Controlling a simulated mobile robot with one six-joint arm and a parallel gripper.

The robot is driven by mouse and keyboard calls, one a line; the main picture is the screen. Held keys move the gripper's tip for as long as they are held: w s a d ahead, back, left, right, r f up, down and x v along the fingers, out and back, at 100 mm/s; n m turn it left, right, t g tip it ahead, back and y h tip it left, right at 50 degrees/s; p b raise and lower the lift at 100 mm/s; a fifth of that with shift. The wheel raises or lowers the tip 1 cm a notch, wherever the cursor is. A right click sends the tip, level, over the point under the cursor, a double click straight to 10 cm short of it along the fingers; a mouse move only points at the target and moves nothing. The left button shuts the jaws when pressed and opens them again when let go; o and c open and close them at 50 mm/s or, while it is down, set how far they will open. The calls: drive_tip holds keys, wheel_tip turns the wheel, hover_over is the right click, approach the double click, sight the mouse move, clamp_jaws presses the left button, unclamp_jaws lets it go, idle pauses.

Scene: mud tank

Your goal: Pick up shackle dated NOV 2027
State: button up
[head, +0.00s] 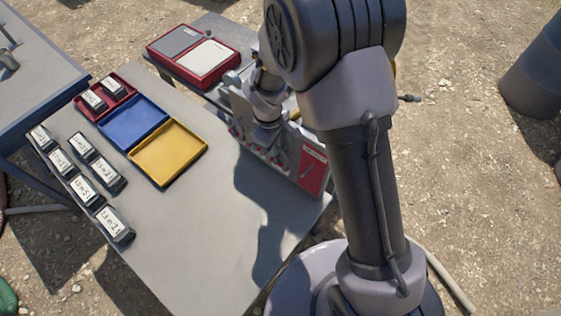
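A grey upright rack (240,108) stands on the grey table, with several small reddish and metal items along its front that look like shackles (278,157). They are too small to tell apart, and no date, NOV 2027 or other, can be read. A red and white sign (312,170) is on the rack's right end. My arm comes down over the rack. My gripper (266,132) is at its front, close to the hanging items. Its fingers cannot be made out, so I cannot tell whether it is open or holds anything.
Red (108,101), blue (134,122) and yellow (169,153) trays lie on the table (190,235). Labelled dark blocks (114,224) stand along its left edge, two in the red tray. A red case (193,55) is behind. The table's front middle is clear.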

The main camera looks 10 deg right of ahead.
clamp_jaws()
idle(1.4)
